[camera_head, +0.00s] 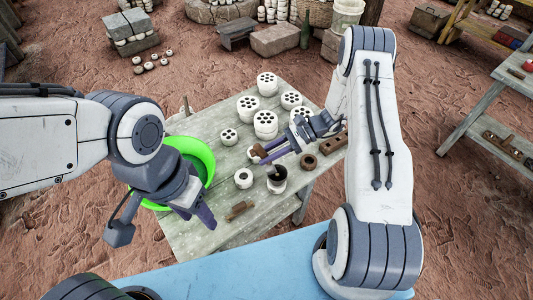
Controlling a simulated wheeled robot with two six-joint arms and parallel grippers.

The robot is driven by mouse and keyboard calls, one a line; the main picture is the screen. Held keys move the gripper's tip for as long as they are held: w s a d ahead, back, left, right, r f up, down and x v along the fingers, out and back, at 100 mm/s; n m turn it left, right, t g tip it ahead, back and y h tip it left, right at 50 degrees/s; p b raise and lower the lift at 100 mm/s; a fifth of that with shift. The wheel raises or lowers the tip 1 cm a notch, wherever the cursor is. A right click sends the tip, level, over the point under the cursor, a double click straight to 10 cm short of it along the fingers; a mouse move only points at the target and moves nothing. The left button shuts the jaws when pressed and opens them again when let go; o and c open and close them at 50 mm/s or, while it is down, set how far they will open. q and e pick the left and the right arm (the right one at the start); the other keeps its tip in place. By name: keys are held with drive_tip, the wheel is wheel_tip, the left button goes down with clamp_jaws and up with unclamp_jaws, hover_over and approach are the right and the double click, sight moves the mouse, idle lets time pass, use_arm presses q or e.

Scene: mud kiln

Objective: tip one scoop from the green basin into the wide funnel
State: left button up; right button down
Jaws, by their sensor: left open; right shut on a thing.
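The green basin (207,158) stands at the left of the grey wooden table, partly hidden behind my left arm. My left gripper (207,218) is open and empty at the basin's near right side. My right gripper (268,157) is shut on what looks like the scoop, with a brown end (258,151) showing at the fingers. A small dark, round part (279,172) shows just below the fingers, over a dark-mouthed vessel with a pale lower part (277,187), which may be the wide funnel. Contents of the scoop cannot be made out.
White pieces with dark holes (266,120) crowd the far and middle table. A brown perforated block (334,143) and a brown ring (308,161) lie to the right. A small wooden piece (239,210) lies near the front. Bare tabletop (200,240) shows at front left.

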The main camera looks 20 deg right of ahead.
sight(264, 150)
drive_tip(key=shift+a+r+h+p, duration=0.1)
drive_tip(key=shift+r+h+p, duration=1.65)
drive_tip(key=shift+p, duration=1.25)
wheel_tip(264, 150, up, 2)
drive_tip(key=h+p, duration=0.3)
drive_tip(key=p, duration=0.1)
drive_tip(key=shift+r+t+h+p, duration=0.3)
drive_tip(key=shift+h+p, duration=0.35)
drive_tip(key=shift+p, duration=0.05)
drive_tip(key=shift+f, duration=0.1)
